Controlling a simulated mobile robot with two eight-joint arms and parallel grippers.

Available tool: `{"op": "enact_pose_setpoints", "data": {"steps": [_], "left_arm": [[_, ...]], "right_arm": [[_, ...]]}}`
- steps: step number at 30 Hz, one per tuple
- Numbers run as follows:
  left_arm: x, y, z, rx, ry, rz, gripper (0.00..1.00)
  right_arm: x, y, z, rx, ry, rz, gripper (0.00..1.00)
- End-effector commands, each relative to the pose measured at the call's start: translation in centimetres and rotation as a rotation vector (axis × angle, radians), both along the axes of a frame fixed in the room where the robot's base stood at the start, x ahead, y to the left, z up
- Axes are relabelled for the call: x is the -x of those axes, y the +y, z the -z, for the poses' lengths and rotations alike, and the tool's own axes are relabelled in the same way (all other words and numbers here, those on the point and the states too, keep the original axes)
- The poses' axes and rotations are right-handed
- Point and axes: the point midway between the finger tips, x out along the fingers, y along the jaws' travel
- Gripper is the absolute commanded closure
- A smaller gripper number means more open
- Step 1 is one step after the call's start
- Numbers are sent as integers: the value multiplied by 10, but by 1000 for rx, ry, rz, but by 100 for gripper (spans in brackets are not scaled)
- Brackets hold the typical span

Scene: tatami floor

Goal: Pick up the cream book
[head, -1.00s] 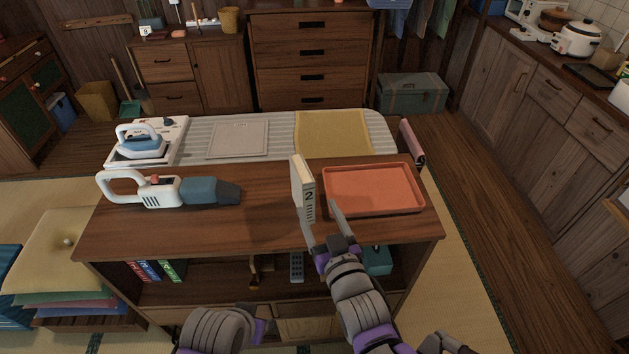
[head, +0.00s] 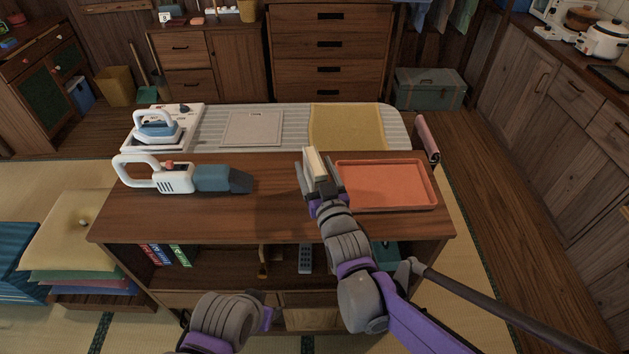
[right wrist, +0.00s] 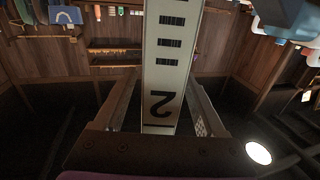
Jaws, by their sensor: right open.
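The cream book (head: 316,160) stands upright on the brown wooden table, its narrow spine toward me. My right gripper (head: 319,185) is at the book, with one finger on each side of it. In the right wrist view, the book's spine (right wrist: 168,60), with a black "2" and dark bars, stands between the two spread fingers (right wrist: 160,108). Gaps show on both sides, so the jaws are open. The book's lower part is hidden behind the gripper in the head view.
An orange tray (head: 385,186) lies close to the right of the book. A white and blue handheld vacuum (head: 180,176) lies on the left of the table (head: 270,215). Behind are an iron (head: 158,126), a grey board (head: 252,128) and a yellow cloth (head: 347,127).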

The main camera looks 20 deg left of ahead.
Motion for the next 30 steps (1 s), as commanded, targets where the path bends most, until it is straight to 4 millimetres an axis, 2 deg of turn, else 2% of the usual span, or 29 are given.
{"op": "enact_pose_setpoints", "data": {"steps": [8,20,30], "left_arm": [[0,0,0,0,0,0,50],[0,0,0,0,0,0,50],[0,0,0,0,0,0,50]], "right_arm": [[-3,2,0,0,0,0,28],[-3,2,0,0,0,0,100],[-3,2,0,-1,-1,0,100]]}}
